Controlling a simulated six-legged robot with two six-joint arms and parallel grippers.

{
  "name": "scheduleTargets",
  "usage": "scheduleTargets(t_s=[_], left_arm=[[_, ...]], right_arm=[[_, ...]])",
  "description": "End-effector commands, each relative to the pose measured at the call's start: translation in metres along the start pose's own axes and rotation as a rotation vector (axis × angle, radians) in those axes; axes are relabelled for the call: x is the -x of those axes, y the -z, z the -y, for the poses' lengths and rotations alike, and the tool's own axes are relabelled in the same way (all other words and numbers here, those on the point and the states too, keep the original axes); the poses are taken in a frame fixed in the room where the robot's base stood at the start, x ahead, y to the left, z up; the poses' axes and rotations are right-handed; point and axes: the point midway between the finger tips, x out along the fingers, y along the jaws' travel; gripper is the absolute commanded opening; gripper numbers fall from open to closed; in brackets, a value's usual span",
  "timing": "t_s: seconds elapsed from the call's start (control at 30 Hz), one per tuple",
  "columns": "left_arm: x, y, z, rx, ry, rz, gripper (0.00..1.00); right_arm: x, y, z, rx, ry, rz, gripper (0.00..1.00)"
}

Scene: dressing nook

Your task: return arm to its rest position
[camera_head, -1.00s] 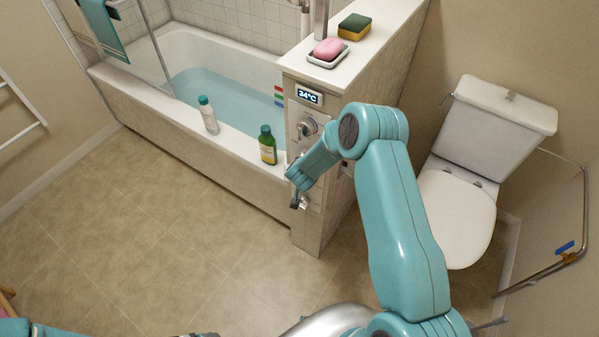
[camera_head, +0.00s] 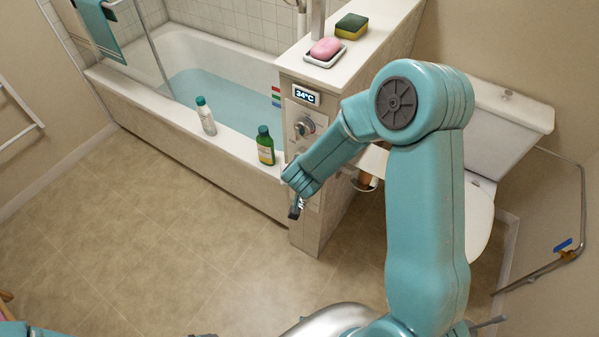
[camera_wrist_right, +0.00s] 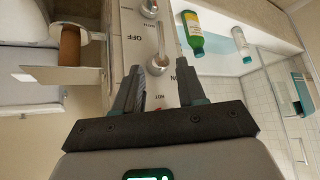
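My right arm reaches in from the lower right in the head view, its elbow raised in front of the toilet. My right gripper (camera_head: 296,209) hangs near the front of the tiled partition, below the round dial (camera_head: 304,127). In the right wrist view the gripper (camera_wrist_right: 160,84) has its two fingers apart with nothing held between them. Beyond the fingers is a panel with a metal lever (camera_wrist_right: 158,60) and printed labels, one reading OFF. Of my left arm only a teal part shows at the bottom left. A small dark piece at the bottom edge may be its gripper.
The filled bathtub (camera_head: 105,86) has a white bottle (camera_head: 206,116) and a green bottle (camera_head: 265,146) on its rim. Pink soap (camera_head: 325,49) and a sponge (camera_head: 351,26) lie on the partition. A toilet (camera_head: 510,112) stands at right. The floor (camera_head: 150,230) at left is clear.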

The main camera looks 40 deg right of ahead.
Motion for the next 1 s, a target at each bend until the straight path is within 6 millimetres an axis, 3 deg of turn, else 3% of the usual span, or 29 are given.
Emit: scheduleTargets(t_s=[0.47,0.57,0.67,0.77,0.9,1.0], left_arm=[[0.000,0.000,0.000,0.000,0.000,0.000,0.81],[0.000,0.000,0.000,0.000,0.000,0.000,0.81],[0.000,0.000,0.000,0.000,0.000,0.000,0.81],[0.000,0.000,0.000,0.000,0.000,0.000,0.81],[0.000,0.000,0.000,0.000,0.000,0.000,0.81],[0.000,0.000,0.000,0.000,0.000,0.000,0.81]], right_arm=[[-0.001,0.000,0.000,-0.001,-0.001,0.001,0.40],[-0.009,-0.016,-0.001,0.015,-0.008,0.035,0.40],[-0.022,-0.067,0.001,0.114,0.002,0.127,0.40],[-0.026,-0.142,0.014,0.269,0.110,0.262,0.40],[0.000,-0.241,0.028,0.376,0.301,0.483,0.40],[0.029,-0.288,0.031,0.395,0.405,0.627,0.40]])
